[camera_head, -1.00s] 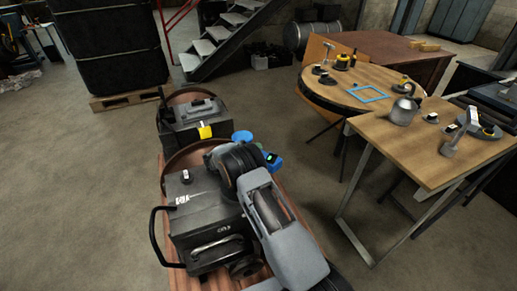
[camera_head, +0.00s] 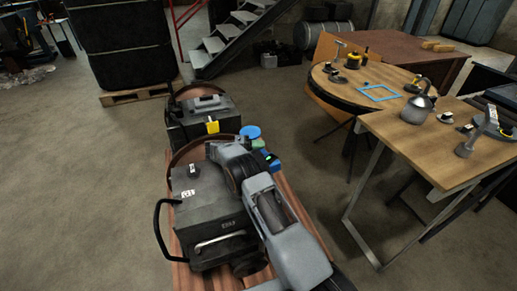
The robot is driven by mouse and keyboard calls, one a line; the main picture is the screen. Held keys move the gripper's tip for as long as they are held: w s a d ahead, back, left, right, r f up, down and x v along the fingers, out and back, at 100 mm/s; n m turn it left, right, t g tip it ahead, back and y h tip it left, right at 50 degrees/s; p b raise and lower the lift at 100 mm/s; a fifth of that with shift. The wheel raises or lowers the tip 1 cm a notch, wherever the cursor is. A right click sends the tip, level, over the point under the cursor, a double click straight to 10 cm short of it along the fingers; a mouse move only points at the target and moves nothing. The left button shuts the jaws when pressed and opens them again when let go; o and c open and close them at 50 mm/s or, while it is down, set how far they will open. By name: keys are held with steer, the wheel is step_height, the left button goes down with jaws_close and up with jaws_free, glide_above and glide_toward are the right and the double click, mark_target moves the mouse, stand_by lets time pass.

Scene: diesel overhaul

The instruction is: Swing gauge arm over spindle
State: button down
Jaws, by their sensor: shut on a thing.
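My grey arm reaches from the bottom edge over the right side of the nearer dark box. Its wrist end, a dark and blue part that I take for my gripper (camera_head: 269,160), is beyond this box; its fingertips are hidden, and what it holds cannot be made out. A blue disc (camera_head: 250,132) and a small green part (camera_head: 258,143) sit just beyond the wrist, close to it. I cannot tell whether these belong to the gauge or the spindle. No gauge arm or spindle is clearly recognisable there.
Two dark metal boxes, a near one (camera_head: 212,210) and a far one (camera_head: 205,115), stand on a reddish wooden surface (camera_head: 180,272). A wooden table (camera_head: 410,140) with a grey can (camera_head: 418,106) and a round table (camera_head: 335,88) stand at right.

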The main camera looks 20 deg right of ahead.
steer(key=c, duration=1)
jaws_free()
steer(key=shift+o, duration=0.2)
